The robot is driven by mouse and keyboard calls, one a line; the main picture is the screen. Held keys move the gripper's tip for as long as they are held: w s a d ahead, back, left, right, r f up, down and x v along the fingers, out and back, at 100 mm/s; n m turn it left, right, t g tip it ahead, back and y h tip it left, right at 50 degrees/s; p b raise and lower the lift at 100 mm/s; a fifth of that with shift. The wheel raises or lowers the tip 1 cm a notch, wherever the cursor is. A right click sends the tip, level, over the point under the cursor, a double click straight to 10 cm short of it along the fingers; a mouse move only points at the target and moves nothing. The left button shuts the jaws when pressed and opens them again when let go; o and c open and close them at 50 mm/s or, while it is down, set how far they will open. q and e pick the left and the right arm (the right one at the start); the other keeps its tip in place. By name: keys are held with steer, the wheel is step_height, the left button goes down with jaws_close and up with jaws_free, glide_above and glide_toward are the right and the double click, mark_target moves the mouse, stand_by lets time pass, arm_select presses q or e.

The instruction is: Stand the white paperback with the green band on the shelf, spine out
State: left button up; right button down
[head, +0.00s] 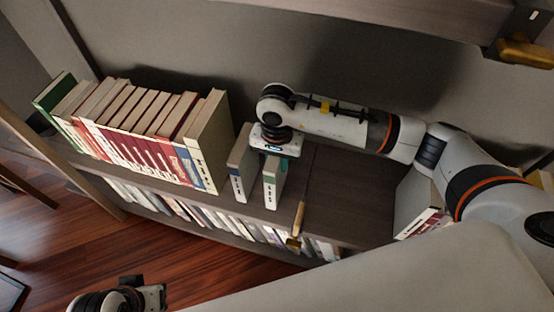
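The white paperback with the green band (271,190) stands upright on the shelf board (345,195), its narrow white and green side facing out. My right gripper (275,147) is directly above and behind the paperback's top. Its fingers are hidden by the wrist and the book, so I cannot tell whether it grips the book. My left gripper (150,294) is at the bottom left, away from the shelf, and its fingers are not clear.
A row of red, cream, blue and green books (140,130) fills the left of the shelf. A thin stick with a wooden end (294,242) lies right of the paperback. Beyond it the board is bare up to a white book (415,205). A lower shelf holds more books.

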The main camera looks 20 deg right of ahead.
arm_select(q)
steer(key=shift+f+b, duration=0.45)
arm_select(e)
steer(key=shift+f, duration=0.15)
stand_by(0.3)
steer(key=c, duration=1.1)
jaws_free()
step_height(320, 180, up, 7)
steer(key=shift+f+p, duration=0.1)
steer(key=shift+p, duration=0.55)
step_height(320, 180, up, 5)
steer(key=shift+r+p, duration=0.1)
steer(key=shift+p, duration=0.2)
arm_select(q)
steer(key=shift+x, duration=1.2)
steer(key=shift+w+d+r, duration=0.1)
steer(key=shift+w, duration=0.05)
